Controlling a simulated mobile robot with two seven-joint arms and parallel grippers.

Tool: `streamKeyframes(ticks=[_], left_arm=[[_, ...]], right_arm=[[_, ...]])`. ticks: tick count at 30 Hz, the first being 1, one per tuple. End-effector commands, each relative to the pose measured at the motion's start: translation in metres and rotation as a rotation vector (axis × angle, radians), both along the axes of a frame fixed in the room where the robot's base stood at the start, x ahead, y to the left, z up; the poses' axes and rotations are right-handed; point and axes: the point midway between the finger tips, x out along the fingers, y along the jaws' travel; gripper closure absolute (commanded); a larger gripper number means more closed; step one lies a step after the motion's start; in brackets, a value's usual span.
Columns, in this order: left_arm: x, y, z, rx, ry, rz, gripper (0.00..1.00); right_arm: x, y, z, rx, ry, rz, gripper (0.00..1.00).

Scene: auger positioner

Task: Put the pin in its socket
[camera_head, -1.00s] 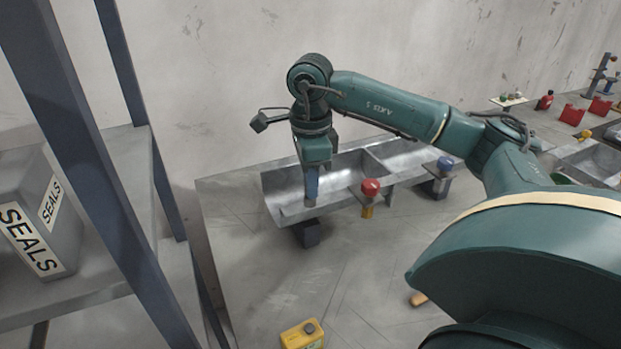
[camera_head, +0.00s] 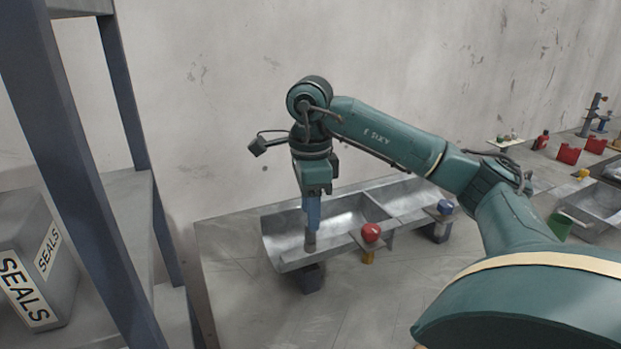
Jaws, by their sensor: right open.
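My right gripper (camera_head: 312,214) points straight down over the left end of a grey metal trough (camera_head: 275,225). Its blue fingers are open as far as shown, at the top of a short grey upright stub (camera_head: 310,239) on the trough's flange. I cannot tell whether this stub is the pin, and any socket below it is hidden. A red-knobbed piece (camera_head: 371,233) with a yellow lower part (camera_head: 368,257) stands at the trough's front bracket. A blue-knobbed piece (camera_head: 445,207) stands farther right. My left gripper is out of view.
A dark-framed shelf (camera_head: 62,150) with a grey SEALS box (camera_head: 45,300) stands at the left. A wall is behind the trough. Red cans (camera_head: 568,154), a green container (camera_head: 559,227) and another trough (camera_head: 600,200) lie at the right. The bench in front of the trough is clear.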

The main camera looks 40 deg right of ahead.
Motion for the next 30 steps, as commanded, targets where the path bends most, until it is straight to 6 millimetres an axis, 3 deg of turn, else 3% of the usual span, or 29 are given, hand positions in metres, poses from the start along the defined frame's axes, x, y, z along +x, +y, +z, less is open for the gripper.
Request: streamKeyframes(ticks=[3, 6, 12, 30], left_arm=[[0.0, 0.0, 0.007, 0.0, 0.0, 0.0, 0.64], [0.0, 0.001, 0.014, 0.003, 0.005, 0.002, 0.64], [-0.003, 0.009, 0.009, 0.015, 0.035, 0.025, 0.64], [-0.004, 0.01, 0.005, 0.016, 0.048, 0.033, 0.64]], right_arm=[[0.001, 0.0, 0.033, 0.0, -0.006, 0.0, 0.59], [0.0, 0.0, 0.054, -0.002, -0.005, -0.001, 0.59], [0.0, 0.0, 0.076, 0.0, -0.002, -0.001, 0.59], [0.0, 0.0, 0.08, 0.0, 0.0, -0.001, 0.59]])
